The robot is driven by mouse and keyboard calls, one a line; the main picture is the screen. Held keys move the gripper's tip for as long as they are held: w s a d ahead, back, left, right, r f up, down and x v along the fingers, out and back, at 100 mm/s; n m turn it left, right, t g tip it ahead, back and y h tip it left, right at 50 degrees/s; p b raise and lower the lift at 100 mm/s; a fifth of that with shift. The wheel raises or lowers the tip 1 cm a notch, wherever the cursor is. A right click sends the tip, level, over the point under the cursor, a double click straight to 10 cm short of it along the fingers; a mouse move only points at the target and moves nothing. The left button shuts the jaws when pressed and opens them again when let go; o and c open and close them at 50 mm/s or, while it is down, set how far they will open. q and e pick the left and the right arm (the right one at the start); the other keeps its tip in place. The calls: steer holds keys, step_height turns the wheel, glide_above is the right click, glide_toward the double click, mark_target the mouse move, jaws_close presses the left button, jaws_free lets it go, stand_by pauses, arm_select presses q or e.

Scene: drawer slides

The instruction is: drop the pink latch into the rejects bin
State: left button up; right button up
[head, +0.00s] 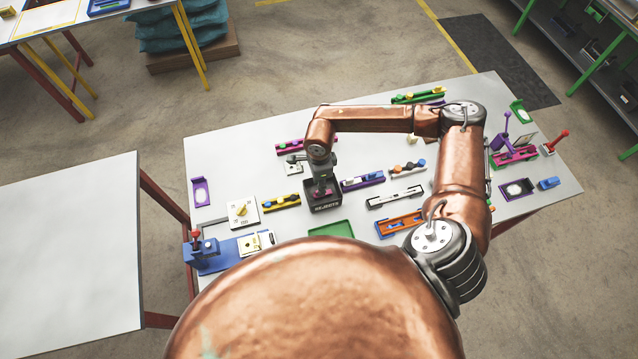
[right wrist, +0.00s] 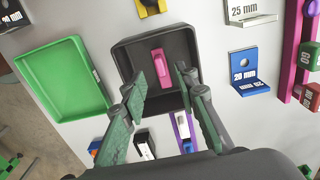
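The black rejects bin (head: 325,208) stands on the white table in the head view, with its name on its front wall. In the right wrist view the bin (right wrist: 128,52) is below my right gripper. The pink latch (right wrist: 158,66) shows inside the bin's outline, apparently on its floor. My right gripper (right wrist: 160,76) is open, with green-padded fingers spread and a gap on each side of the latch. In the head view my right gripper (head: 320,186) is over the bin and hides part of it. My left gripper is not in view.
Several coloured slides, such as the purple one (head: 362,182) and the yellow one (head: 281,202), surround the bin closely.

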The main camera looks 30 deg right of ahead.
steer(key=shift+r+p, duration=0.55)
steer(key=shift+r, duration=0.95)
step_height(320, 180, up, 8)
steer(key=p, duration=0.4)
stand_by(0.3)
